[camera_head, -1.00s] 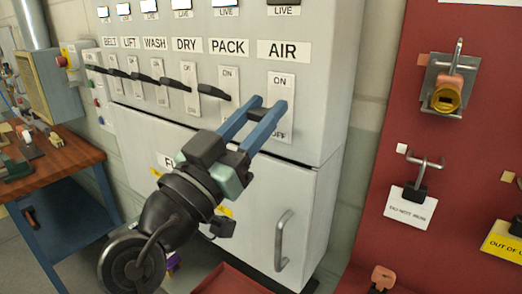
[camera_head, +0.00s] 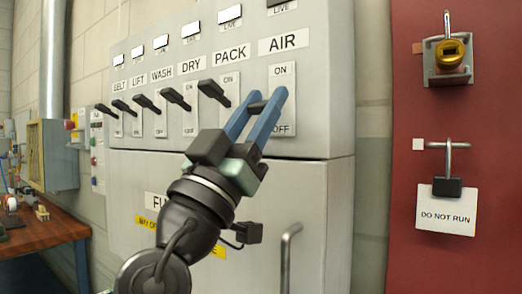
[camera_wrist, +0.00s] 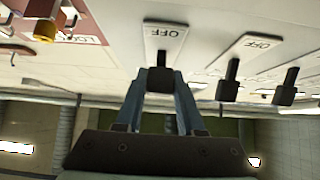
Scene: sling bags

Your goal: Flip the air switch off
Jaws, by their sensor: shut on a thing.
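The AIR switch (camera_head: 285,117) is a white plate on the grey cabinet, marked ON at the top and OFF at the bottom. Its black lever (camera_head: 256,107) sticks out from the plate. My gripper (camera_head: 267,95) has blue fingers, one on each side of the lever, shut on it. In the wrist view the dark lever end (camera_wrist: 160,82) sits between the fingers, and the OFF mark shows upside down above it. The fingers partly hide the plate and lever, so the exact lever angle is hard to tell.
The PACK lever (camera_head: 213,91) and several similar levers stand in a row to the left. The cabinet door handle (camera_head: 289,258) is below. A red board (camera_head: 410,200) at the right carries a brass padlock (camera_head: 450,52) and a DO NOT RUN tag (camera_head: 447,211).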

